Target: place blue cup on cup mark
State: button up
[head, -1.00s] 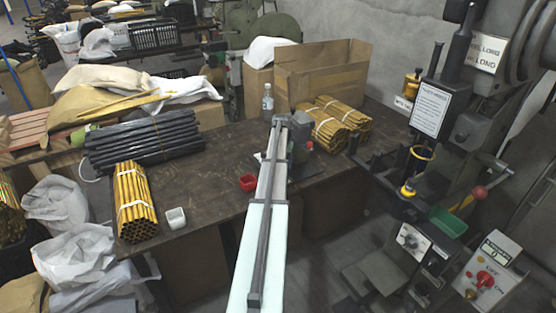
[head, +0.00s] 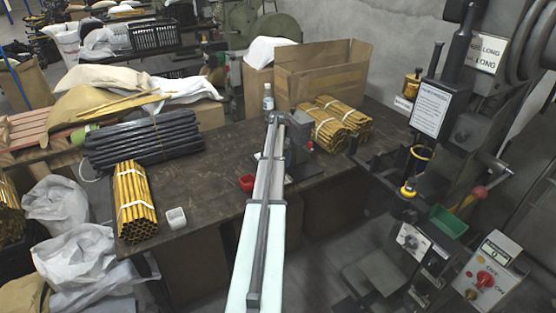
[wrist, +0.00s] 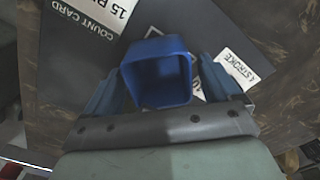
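The blue cup (wrist: 160,74) is in the wrist view, between the two blue fingers of my gripper (wrist: 160,90), with its open mouth facing the camera. The fingers lie close along both sides of it. Whether they press on it is not clear. Behind the cup is a dark mat or card (wrist: 75,65) with printed white labels. I cannot tell whether the cup touches it. No cup mark can be made out. In the head view my arm hides the blue cup and my gripper.
On the table (head: 205,200) stand a red cup (head: 247,183) and a white cup (head: 176,218). Yellow tube bundles (head: 135,200), dark tubes (head: 145,140), a clear bottle (head: 268,97) and a cardboard box (head: 320,75) surround them. A rivet press (head: 440,130) is at the right.

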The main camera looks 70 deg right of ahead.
notch_tip(320, 180, up, 12)
jog(key=shift+r, duration=0.1)
dwell(0.8)
